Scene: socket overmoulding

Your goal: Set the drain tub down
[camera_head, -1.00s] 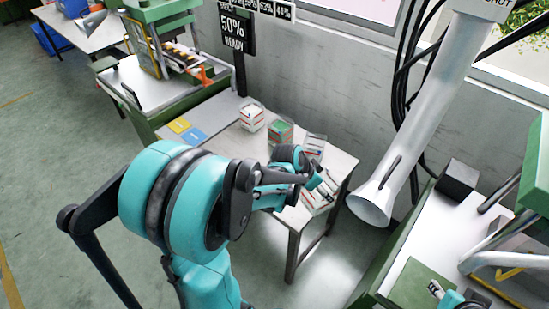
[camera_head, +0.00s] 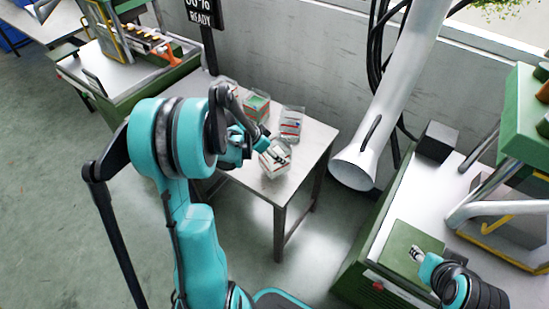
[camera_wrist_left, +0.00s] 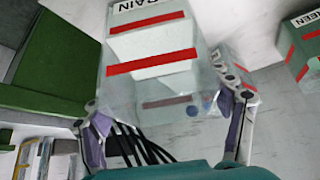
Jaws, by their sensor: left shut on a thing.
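The drain tub (camera_head: 275,160) is a clear box with red stripes, at the front part of the grey table (camera_head: 240,186). In the left wrist view the tub (camera_wrist_left: 150,68) fills the upper middle, with part of its "DRAIN" label readable. My left gripper (camera_head: 270,150) is shut on the tub, with one finger on each side in the left wrist view. Whether the tub's base touches the tabletop cannot be told. My right gripper (camera_head: 416,255) is small at the lower right, over the green machine, away from the tub; its opening is unclear.
Behind the drain tub stand a green-filled tub (camera_head: 257,104), a clear tub (camera_head: 291,123) and a partly hidden tub (camera_head: 226,90). A white extraction duct (camera_head: 385,110) hangs right of the table. Bare tabletop shows left of the drain tub.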

